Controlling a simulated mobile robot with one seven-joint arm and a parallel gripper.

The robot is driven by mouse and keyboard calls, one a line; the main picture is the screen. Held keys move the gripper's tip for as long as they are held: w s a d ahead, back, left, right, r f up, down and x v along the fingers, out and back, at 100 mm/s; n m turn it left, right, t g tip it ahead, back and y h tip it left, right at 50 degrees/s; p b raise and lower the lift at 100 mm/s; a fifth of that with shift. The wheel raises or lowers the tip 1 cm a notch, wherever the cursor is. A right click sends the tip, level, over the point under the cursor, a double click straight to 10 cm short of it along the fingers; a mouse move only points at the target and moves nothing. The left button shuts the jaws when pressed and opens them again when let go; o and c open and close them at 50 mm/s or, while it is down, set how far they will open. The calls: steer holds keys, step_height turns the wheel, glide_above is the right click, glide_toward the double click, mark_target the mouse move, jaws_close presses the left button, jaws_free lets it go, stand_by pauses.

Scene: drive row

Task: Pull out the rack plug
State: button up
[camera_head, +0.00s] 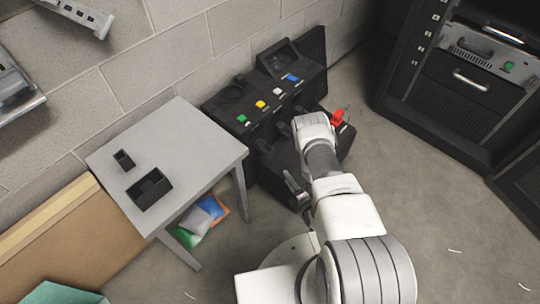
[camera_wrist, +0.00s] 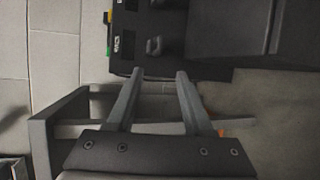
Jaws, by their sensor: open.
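No part is clearly marked as the rack plug, and I cannot tell which one it is. In the head view, a dark rack (camera_head: 465,85) stands at the right with a small green part (camera_head: 508,66) on its grey panel. A black console (camera_head: 262,125) against the wall carries green (camera_head: 242,118), yellow (camera_head: 261,104), white (camera_head: 277,91) and blue (camera_head: 291,77) parts; a red part (camera_head: 337,118) shows at its front right. My gripper (camera_wrist: 154,73) is open and empty, its fingertips towards the console's dark edge (camera_wrist: 170,66).
A grey table (camera_head: 190,145) left of the console holds two black open holders (camera_head: 150,189) (camera_head: 124,160). Coloured packets (camera_head: 205,216) lie below it. A cardboard box (camera_head: 70,245) stands at far left. The floor (camera_head: 430,215) between console and rack is mostly clear.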

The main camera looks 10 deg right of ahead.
mark_target(271, 154)
steer(key=b+x, duration=0.6)
steer(key=x, duration=1.1)
steer(key=shift+w, duration=0.15)
steer(key=shift+c, duration=0.4)
steer(key=c, duration=0.7)
steer(key=shift+f, duration=0.1)
jaws_close()
steer(key=shift+s+f, duration=0.15)
steer(key=shift+s, duration=0.05)
